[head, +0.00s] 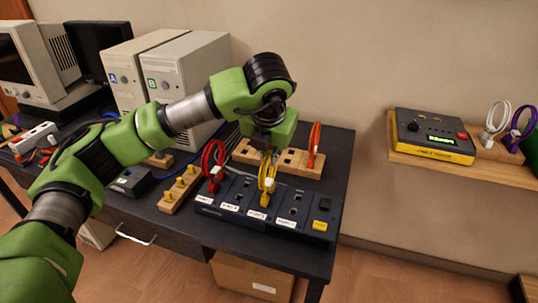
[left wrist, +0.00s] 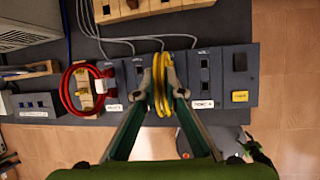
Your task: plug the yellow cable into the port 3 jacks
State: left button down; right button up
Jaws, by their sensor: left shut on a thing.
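The yellow cable (head: 268,181) is a looped cable hanging upright below my left gripper (head: 270,151). In the left wrist view, the gripper (left wrist: 162,75) is shut on the yellow cable (left wrist: 160,98), with a fingertip on each side. The cable and fingers cover the third section's jacks, so I cannot tell whether the plugs are seated. The neighbouring section with jacks (left wrist: 204,68) shows to the right. My right gripper is not in view.
A red cable (head: 206,155) stands at the panel's left end. Behind the panel is a wooden rack (head: 246,152) with an orange cable (head: 314,140). A yellow button (head: 320,226) is at the panel's right end. A tester box (head: 433,135) sits on the wall shelf.

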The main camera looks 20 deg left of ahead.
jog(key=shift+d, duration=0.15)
pick_arm(q)
jog(key=c, duration=1.4)
grip_release()
jog(key=shift+p+v, duration=0.85)
jog(key=shift+v, duration=1.6)
jog(key=v, duration=0.2)
jog(key=shift+s+d+r+p, duration=0.15)
jog(key=shift+r+p, duration=0.1)
jog(key=shift+p, duration=0.15)
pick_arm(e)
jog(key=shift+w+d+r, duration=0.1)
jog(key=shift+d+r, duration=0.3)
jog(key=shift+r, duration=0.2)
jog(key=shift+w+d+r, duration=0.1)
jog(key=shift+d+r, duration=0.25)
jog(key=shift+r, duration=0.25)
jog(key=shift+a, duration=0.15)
